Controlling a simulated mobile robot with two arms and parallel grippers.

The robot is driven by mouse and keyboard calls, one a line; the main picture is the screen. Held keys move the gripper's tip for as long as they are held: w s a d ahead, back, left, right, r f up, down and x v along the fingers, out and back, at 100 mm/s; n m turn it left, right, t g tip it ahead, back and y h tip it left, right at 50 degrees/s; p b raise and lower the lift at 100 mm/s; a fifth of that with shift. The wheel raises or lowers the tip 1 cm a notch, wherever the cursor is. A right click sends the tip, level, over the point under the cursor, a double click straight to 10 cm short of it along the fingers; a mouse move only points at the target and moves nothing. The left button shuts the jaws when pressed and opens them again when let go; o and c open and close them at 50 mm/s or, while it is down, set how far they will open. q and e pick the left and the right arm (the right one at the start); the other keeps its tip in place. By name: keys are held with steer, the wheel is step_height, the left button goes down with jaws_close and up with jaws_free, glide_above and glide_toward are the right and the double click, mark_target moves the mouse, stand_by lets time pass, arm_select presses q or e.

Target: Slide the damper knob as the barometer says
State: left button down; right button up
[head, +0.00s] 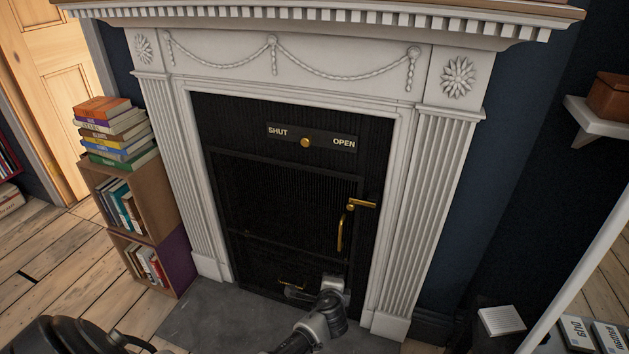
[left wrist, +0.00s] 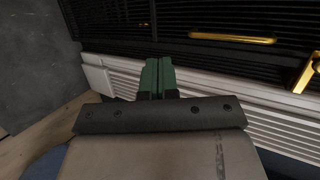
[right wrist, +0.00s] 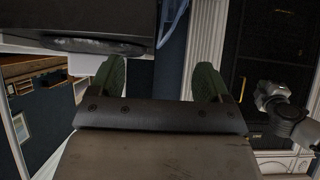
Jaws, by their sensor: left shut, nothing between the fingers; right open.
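The brass damper knob (head: 305,143) sits on a dark plate (head: 322,136) at the top of the fireplace front in the head view. It is between the words SHUT on the left and OPEN on the right, near the middle. I see no barometer in any view. My left gripper (left wrist: 158,64) is shut and empty, with green fingers. Its arm shows low in front of the grate in the head view, well below the knob. My right gripper (right wrist: 158,78) is open and empty, and is outside the head view.
A brass door handle (head: 341,232) and latch (head: 362,204) stick out from the grate door. The white mantelpiece (head: 447,215) frames it. Stacked books (head: 113,130) on a shelf unit stand left. A small wall shelf (head: 597,121) holds a brown box at right.

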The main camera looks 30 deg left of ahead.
mark_target(312, 138)
arm_select(q)
steer(key=w+a+r+t+y+b, duration=0.1)
steer(key=w+r+y+b, duration=0.1)
steer(key=r, duration=0.6)
steer(key=w+a+r+t+y+b, duration=0.1)
steer(key=w+r+y+b, duration=0.1)
steer(key=r, duration=0.6)
steer(key=w+a+r+t+y+b, duration=0.1)
steer(key=r+y+b, duration=0.3)
steer(key=r, duration=0.5)
steer(key=shift+w+n+t+y, duration=0.3)
steer(key=shift+w+t+y, duration=0.25)
steer(key=shift+y, duration=0.35)
arm_select(e)
step_height(312, 138, up, 17)
steer(key=t+y, duration=0.1)
steer(key=t, duration=0.4)
steer(key=shift+w+a+f+t, duration=0.15)
steer(key=shift+w+a+t, duration=0.15)
steer(key=shift+w+a, duration=0.1)
arm_select(q)
steer(key=shift+a, duration=0.1)
